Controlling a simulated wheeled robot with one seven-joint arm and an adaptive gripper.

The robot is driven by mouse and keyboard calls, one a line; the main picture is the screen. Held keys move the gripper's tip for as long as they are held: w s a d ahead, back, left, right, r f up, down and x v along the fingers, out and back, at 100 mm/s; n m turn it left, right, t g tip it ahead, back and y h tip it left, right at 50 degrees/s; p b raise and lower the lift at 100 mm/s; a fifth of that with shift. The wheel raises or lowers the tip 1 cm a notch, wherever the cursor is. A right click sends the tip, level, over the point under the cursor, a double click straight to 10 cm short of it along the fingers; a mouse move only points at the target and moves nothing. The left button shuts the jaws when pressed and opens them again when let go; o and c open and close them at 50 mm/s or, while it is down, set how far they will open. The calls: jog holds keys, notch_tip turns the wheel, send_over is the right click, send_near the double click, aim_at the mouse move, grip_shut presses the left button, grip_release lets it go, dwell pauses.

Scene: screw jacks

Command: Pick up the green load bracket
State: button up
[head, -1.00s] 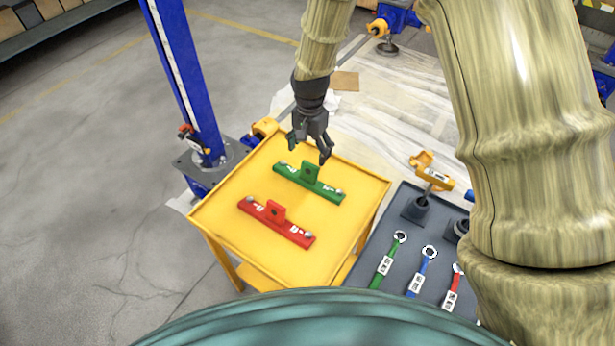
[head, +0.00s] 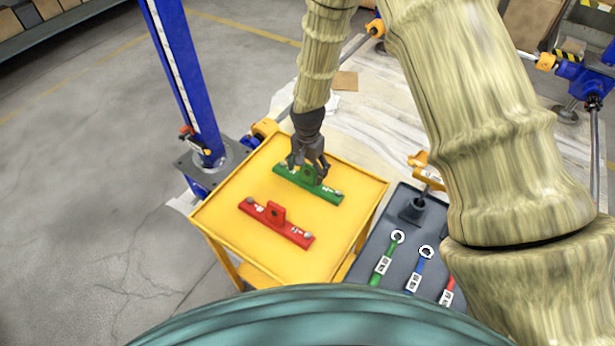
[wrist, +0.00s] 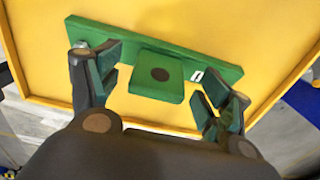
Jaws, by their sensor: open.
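The green load bracket (head: 323,190) lies flat on the yellow table (head: 250,245), its upright lug with a hole near its middle. My gripper (head: 307,176) is at the lug, reaching down from above, and hides part of it in the head view. In the wrist view, the green bracket (wrist: 200,66) crosses the upper picture, and its lug (wrist: 158,76) sits between the two fingers of my open gripper (wrist: 160,88). Gaps show between each finger and the lug. The red bracket (head: 293,234) lies on the same table, nearer to me.
A blue screw-jack column (head: 183,75) stands left of the table. A dark tray (head: 362,262) on the right holds green, blue and red wrenches and a yellow-handled tool. The table has a low raised rim.

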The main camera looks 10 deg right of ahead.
jog(key=shift+f, duration=1.4)
jog(key=c, duration=1.2)
jog(key=shift+c, duration=0.6)
jog(key=shift+r, duration=0.15)
